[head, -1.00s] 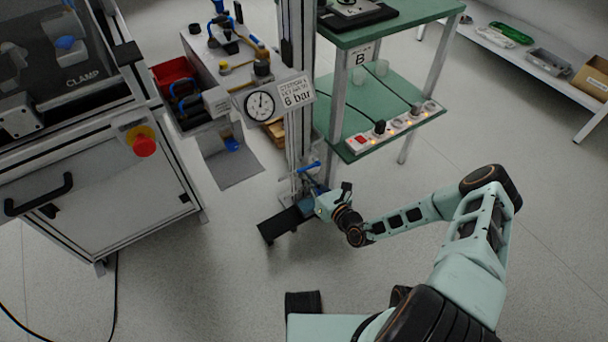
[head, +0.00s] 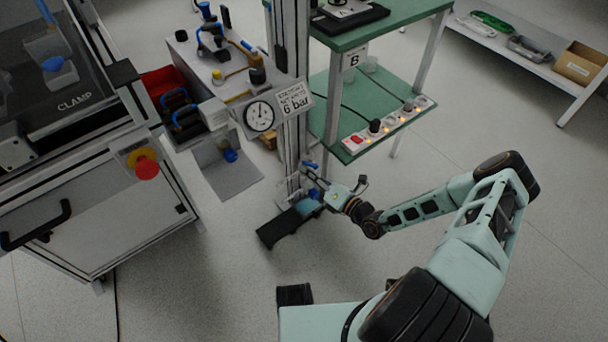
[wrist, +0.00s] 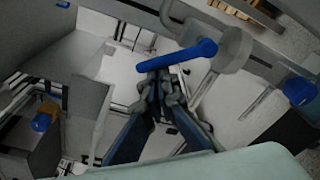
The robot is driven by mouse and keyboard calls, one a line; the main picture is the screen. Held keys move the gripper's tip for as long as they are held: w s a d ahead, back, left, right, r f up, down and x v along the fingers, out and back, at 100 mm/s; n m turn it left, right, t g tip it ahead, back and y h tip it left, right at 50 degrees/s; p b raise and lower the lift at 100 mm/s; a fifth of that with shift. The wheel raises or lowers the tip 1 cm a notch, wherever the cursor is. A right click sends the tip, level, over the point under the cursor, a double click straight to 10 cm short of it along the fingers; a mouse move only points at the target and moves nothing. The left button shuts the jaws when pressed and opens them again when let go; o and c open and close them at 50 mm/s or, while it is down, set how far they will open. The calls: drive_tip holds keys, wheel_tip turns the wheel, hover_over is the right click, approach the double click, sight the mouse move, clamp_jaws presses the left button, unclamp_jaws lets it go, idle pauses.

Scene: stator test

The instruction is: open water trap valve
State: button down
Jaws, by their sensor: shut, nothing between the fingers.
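A blue lever (wrist: 178,62) crosses the middle of the wrist view, its right end by a round grey fitting (wrist: 231,48). I take it for the water trap valve's handle. A small blue handle (head: 310,165) also shows low on the metal column in the head view. My gripper (wrist: 162,84) is shut and empty, its fingertips just beneath the lever in the picture. I cannot tell whether they touch it. In the head view my gripper (head: 322,186) is beside the column's foot, close to the small blue handle, its fingertips hard to make out.
The column carries a pressure gauge (head: 259,117) and a 6 bar sign (head: 294,99). A black foot (head: 279,228) lies below. A green shelf (head: 347,150) with a power strip (head: 388,127) stands close on the right. The clamp machine (head: 85,215) is at left. Floor right of my gripper is clear.

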drive_tip(key=m, duration=0.1)
drive_tip(key=d+r+m, duration=0.1)
drive_tip(key=w+m, duration=0.1)
drive_tip(key=m, duration=0.1)
drive_tip(key=shift+d+r+y, duration=0.3)
drive_tip(key=shift+w+d+r, duration=0.35)
drive_tip(key=shift+w+d, duration=0.1)
drive_tip(key=shift+d, duration=0.1)
drive_tip(key=shift+w+d, duration=0.1)
drive_tip(key=shift+d, duration=0.1)
